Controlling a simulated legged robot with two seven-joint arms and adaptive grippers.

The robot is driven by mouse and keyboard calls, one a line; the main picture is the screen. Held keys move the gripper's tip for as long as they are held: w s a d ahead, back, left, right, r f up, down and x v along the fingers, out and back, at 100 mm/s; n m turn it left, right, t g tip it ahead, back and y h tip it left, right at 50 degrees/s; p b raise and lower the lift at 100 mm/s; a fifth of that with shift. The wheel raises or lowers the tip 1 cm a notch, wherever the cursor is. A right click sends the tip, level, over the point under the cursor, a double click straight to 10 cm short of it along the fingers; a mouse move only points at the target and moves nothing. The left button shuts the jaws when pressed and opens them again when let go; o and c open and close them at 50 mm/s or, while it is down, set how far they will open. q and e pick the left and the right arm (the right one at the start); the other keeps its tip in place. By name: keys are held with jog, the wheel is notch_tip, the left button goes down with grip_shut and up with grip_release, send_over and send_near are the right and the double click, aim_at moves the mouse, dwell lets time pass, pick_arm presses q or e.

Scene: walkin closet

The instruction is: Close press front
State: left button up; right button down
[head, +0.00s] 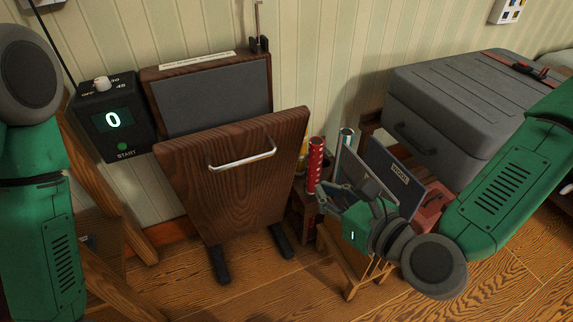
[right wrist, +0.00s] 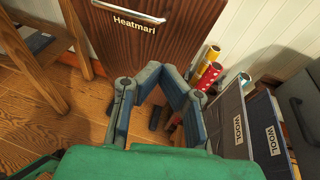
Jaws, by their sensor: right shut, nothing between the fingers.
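The press stands against the wall with a dark grey pad (head: 215,97) in its wooden back frame. Its brown wooden front (head: 235,185) leans outward at the top, apart from the pad, so the press is open. A silver bar handle (head: 243,155) runs across the front's upper part. The right wrist view shows the front (right wrist: 150,45) with "Heatmarl" lettering under the handle (right wrist: 128,12). My right gripper (head: 326,194) is shut and empty, to the lower right of the front. Its fingers (right wrist: 163,78) converge in the right wrist view. My left arm shows at left; its gripper is out of view.
A black timer box (head: 113,119) reading 0 is left of the press. Red (head: 315,166) and other rolls, plus dark "WOOL" boards (head: 397,176), stand right of it near my right gripper. A grey case (head: 455,105) is farther right. Wooden rails are at left.

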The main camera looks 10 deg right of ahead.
pick_arm(q)
notch_tip(320, 180, down, 4)
jog(key=b, duration=0.3)
jog(key=shift+a+r+b, duration=0.1)
jog(key=shift+b, duration=0.2)
pick_arm(e)
jog(key=r+x, duration=0.1)
jog(key=x, duration=1.2)
jog(key=shift+w+a, duration=0.25)
jog(key=shift+a, duration=0.15)
pick_arm(q)
jog(key=shift+r, duration=0.1)
pick_arm(e)
jog(key=shift+r, duration=0.1)
